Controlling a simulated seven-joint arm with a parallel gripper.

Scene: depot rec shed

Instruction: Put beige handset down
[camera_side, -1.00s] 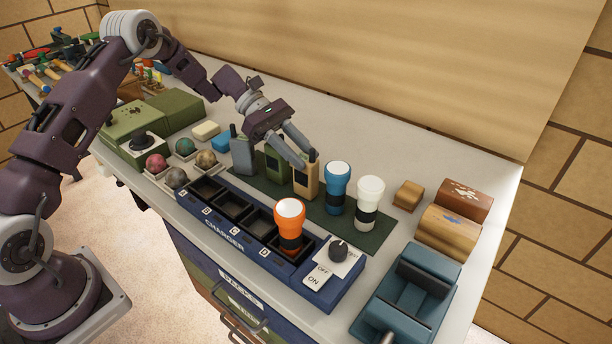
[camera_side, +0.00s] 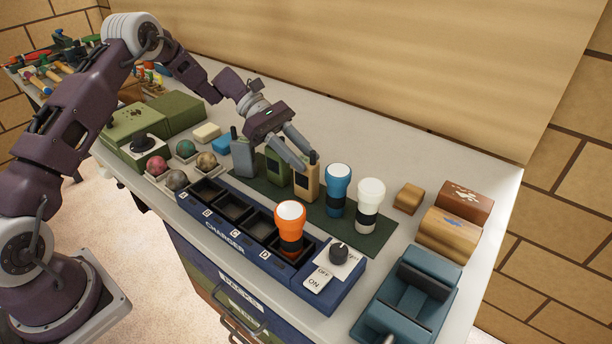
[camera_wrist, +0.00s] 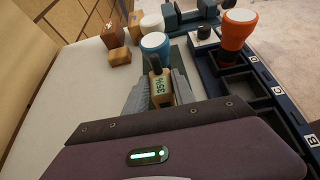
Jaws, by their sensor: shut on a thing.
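The beige handset (camera_side: 305,180) stands upright on the dark green mat (camera_side: 348,228), or just above it; I cannot tell if its base touches. My gripper (camera_side: 303,160) is shut on it near its upper part. In the wrist view the handset (camera_wrist: 160,87) shows its small lit display between the two grey fingers (camera_wrist: 158,92). An olive green handset (camera_side: 277,166) and a grey handset (camera_side: 243,157) stand in a row to its left. The lower part of the beige handset is hidden in the wrist view.
A blue torch (camera_side: 337,190) and a white torch (camera_side: 368,204) stand close on the right. The blue charger (camera_side: 225,236) lies in front, with an orange torch (camera_side: 290,225) in its end slot. Wooden blocks (camera_side: 450,228) and a teal device (camera_side: 411,290) are farther right.

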